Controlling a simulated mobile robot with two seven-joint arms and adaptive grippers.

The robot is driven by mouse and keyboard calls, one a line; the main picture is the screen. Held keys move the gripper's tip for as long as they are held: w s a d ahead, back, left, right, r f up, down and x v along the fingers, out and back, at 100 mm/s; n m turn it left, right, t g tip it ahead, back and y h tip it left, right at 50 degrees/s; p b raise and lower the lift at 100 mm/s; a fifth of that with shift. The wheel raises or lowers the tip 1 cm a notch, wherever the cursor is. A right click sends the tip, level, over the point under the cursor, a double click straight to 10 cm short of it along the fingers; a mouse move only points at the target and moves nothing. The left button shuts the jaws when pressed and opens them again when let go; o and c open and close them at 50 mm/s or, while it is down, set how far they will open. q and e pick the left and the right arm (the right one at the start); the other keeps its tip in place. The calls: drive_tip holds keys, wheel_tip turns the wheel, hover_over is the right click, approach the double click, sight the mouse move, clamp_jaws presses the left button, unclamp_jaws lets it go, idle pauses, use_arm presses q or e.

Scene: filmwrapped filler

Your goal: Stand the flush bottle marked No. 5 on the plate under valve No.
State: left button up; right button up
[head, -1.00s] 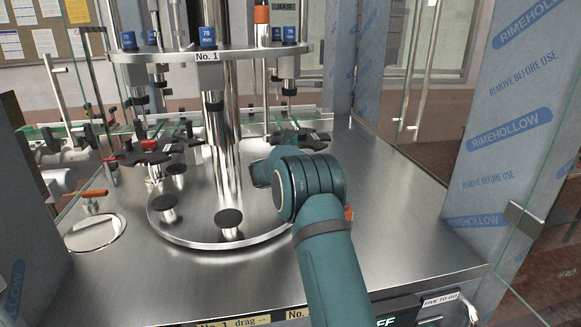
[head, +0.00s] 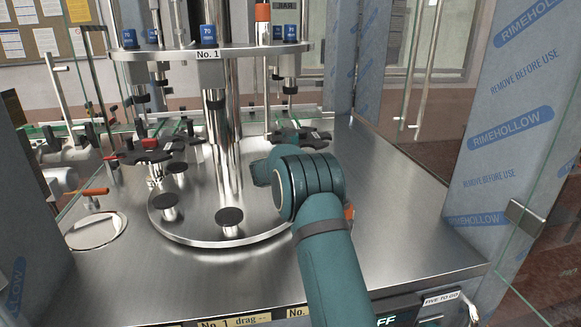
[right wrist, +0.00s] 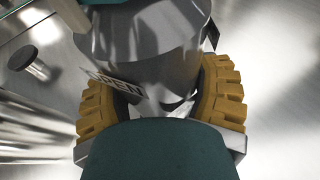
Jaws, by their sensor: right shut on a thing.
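My right gripper (right wrist: 163,97) shows in the right wrist view with yellow ribbed pads shut on a shiny metal cylinder (right wrist: 145,40). A label reading OPEN (right wrist: 117,84) shows near its left side. I cannot see a No. 5 mark on it. In the head view my teal right arm (head: 318,220) hides this gripper and most of what it holds. Small dark round plates (head: 229,216) stand on the round metal carousel (head: 190,236). Above them, blue valve blocks (head: 208,36) sit on a ring; the front label (head: 207,55) reads No. 1. My left gripper is not in view.
Black star-shaped parts (head: 150,152) stand behind the plates at left, with similar ones (head: 300,136) at right. A shiny disc (head: 95,231) lies at left. The metal deck (head: 400,225) is clear at right. Film-wrapped posts (head: 515,120) and glass doors border it.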

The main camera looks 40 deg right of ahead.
drive_tip(key=shift+f, duration=0.1)
drive_tip(key=o, duration=1.3)
drive_tip(key=shift+f, duration=0.1)
drive_tip(key=shift+s+a+r, duration=0.2)
drive_tip(key=shift+a+r, duration=0.1)
drive_tip(key=shift+a, duration=0.25)
drive_tip(key=s+a, duration=0.2)
drive_tip(key=a, duration=0.2)
drive_tip(key=s+a+r, duration=0.1)
drive_tip(key=s+a, duration=0.1)
drive_tip(key=a, duration=0.3)
drive_tip(key=s+a, duration=0.2)
drive_tip(key=a, duration=0.3)
drive_tip(key=shift+s+r, duration=0.15)
drive_tip(key=shift+s, duration=0.15)
drive_tip(key=shift+r, duration=0.1)
